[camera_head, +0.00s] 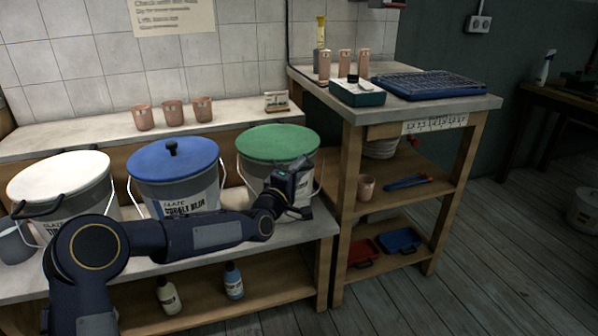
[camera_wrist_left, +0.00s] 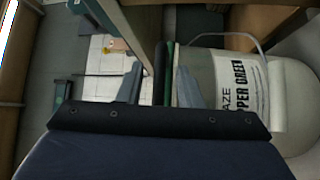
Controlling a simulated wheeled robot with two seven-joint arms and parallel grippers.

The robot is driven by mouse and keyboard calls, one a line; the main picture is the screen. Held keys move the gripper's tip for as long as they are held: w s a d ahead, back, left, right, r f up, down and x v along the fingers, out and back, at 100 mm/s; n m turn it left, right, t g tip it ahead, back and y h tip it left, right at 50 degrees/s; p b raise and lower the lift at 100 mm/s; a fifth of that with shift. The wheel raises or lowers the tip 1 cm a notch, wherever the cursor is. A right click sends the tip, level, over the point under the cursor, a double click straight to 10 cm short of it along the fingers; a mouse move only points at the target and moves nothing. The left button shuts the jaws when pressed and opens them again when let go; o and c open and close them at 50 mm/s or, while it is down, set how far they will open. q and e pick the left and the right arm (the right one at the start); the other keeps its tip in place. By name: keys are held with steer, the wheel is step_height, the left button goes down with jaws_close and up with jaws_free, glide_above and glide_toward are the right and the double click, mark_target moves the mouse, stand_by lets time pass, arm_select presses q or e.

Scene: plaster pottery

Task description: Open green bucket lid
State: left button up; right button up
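The green lid (camera_head: 278,143) lies flat on the grey bucket (camera_head: 256,172) at the right end of the bucket row. My left gripper (camera_head: 292,188) is at the front right of this bucket, just below the lid's rim. In the left wrist view the bucket (camera_wrist_left: 235,85) appears sideways, with "PPER GREEN" on its label. There the lid's edge (camera_wrist_left: 168,68) is a thin dark green strip between the two fingers of my left gripper (camera_wrist_left: 160,88). The fingers stand apart; whether they touch the rim is unclear. My right gripper is out of view.
A blue-lidded bucket (camera_head: 175,180) and a white-lidded bucket (camera_head: 62,195) stand to the left. A wooden workbench (camera_head: 350,200) stands close on the right. Pink cups (camera_head: 172,112) line the ledge behind. Two bottles (camera_head: 233,280) stand on the shelf below.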

arm_select(q)
steer(key=shift+w+d, duration=0.15)
steer(key=shift+w, duration=0.05)
steer(key=shift+c, duration=0.2)
jaws_close()
steer(key=shift+r, duration=0.15)
